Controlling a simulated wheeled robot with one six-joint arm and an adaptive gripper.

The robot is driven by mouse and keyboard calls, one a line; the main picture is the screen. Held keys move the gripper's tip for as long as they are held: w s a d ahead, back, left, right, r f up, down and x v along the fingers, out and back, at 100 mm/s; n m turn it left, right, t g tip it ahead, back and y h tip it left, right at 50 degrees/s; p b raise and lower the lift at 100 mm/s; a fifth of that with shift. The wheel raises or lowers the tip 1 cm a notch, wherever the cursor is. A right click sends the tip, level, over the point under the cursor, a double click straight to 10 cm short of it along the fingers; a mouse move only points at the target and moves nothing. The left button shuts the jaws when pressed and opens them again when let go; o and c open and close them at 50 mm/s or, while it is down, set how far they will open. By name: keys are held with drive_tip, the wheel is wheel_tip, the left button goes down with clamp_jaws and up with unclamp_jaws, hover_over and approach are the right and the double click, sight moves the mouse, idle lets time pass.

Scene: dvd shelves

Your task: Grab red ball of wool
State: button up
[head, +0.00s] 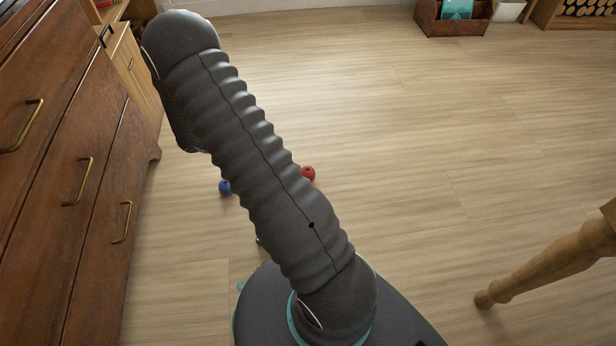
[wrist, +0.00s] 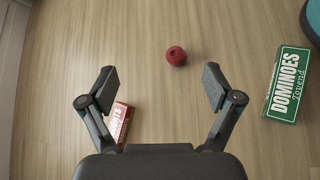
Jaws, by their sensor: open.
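The red ball of wool (head: 308,173) lies on the wooden floor, just right of my arm in the head view. In the wrist view the red ball (wrist: 176,55) is on bare floor, beyond my fingertips and a little right of the midline between them. My gripper (wrist: 160,84) is open and empty, its two fingers spread wide and apart from the ball. In the head view my gripper is hidden behind my arm.
A blue ball (head: 225,187) lies left of my arm. A red box (wrist: 121,121) lies by my left finger, and a green dominoes box (wrist: 287,85) lies at right. A wooden drawer cabinet (head: 60,170) stands left, a wooden leg (head: 550,258) right. Floor around the red ball is clear.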

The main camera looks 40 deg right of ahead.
sight(309, 174)
drive_tip(key=d+f+n+h, duration=0.1)
drive_tip(key=f, duration=0.6)
drive_tip(key=f+n+t+b, duration=0.1)
drive_tip(key=f+n, duration=0.1)
drive_tip(key=f, duration=0.4)
drive_tip(key=d+f+n+h+b, duration=0.1)
drive_tip(key=f+n, duration=0.1)
drive_tip(key=f, duration=0.5)
drive_tip(key=shift+s+d+f+h, duration=0.3)
drive_tip(key=shift+s, duration=0.05)
drive_tip(key=shift+d+f, duration=0.2)
drive_tip(key=shift+f, duration=0.05)
drive_tip(key=b+x, duration=0.1)
drive_tip(key=x, duration=0.6)
drive_tip(key=shift+d, duration=0.3)
drive_tip(key=shift+b+x, duration=0.35)
drive_tip(key=shift+x, duration=2.5)
drive_tip(key=shift+w+d+r, duration=0.1)
drive_tip(key=c, duration=1.3)
